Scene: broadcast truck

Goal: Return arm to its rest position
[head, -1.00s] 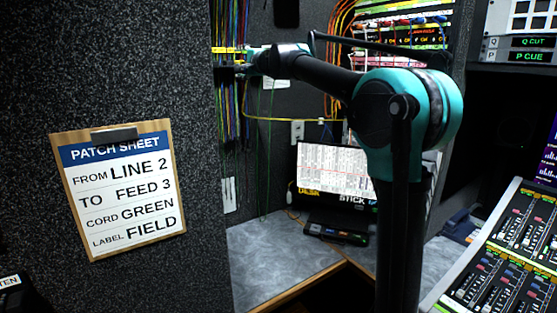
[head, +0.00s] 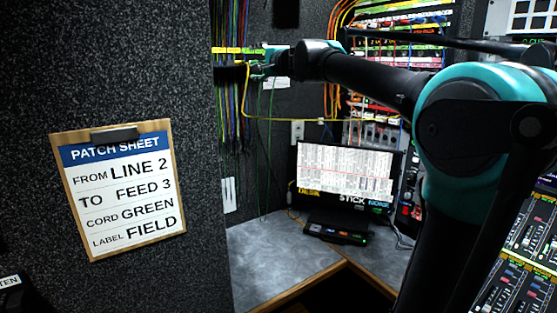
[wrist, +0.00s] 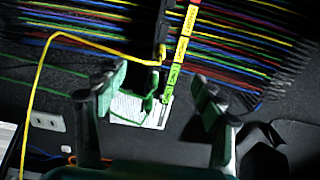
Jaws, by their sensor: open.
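My arm, black and teal, reaches from the right side of the head view toward the hanging cords at the back left. My gripper (head: 258,66) is at its far end, small and partly hidden by the wrist. In the wrist view my gripper (wrist: 158,95) shows two green-padded fingers spread wide, with nothing held between them. Beyond the fingers are a yellow-green label strip (wrist: 180,50), a black strip with a yellow cord (wrist: 100,43) and a green cord end (wrist: 148,103), and a white card (wrist: 128,108).
Many coloured cords (head: 232,120) hang beside the dark partition with the patch sheet (head: 118,190). A screen (head: 345,172) stands on the grey counter (head: 270,262). A patch rack (head: 400,40) is behind my arm. A mixing console (head: 525,250) is at the right.

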